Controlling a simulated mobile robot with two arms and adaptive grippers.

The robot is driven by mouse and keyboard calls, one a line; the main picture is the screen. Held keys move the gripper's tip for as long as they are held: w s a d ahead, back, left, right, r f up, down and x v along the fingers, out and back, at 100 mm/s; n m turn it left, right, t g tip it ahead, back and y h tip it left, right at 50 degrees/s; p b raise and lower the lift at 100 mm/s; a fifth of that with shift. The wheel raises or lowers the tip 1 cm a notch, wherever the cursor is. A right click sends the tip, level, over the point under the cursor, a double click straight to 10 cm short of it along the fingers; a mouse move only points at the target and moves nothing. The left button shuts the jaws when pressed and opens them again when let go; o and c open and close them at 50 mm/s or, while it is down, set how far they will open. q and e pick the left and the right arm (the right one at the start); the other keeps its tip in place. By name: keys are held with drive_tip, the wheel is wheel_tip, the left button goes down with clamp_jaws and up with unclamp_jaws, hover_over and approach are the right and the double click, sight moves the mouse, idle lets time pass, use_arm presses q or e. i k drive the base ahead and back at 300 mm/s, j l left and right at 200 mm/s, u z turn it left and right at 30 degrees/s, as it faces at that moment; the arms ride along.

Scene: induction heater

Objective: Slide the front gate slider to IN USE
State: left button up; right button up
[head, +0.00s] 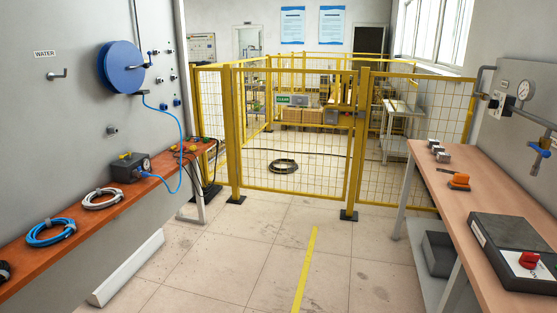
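The yellow mesh front gate (294,188) stands shut across the middle of the head view, some distance ahead. A small sign with a slider (292,99) is fixed high on its left half. The left part of the sign is green with pale lettering that seems to read CLEAR. The right part is grey and seems covered by a plate. IN USE cannot be read from here. Neither of my grippers is in view.
An orange-brown shelf (104,221) with coiled hoses and a dark box runs along the left wall. A wooden bench (452,213) with a black case (518,255) stands at right. The tiled floor (260,250) between them is clear up to the gate, with a yellow line.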

sight(300, 101)
drive_tip(key=i, duration=2.65)
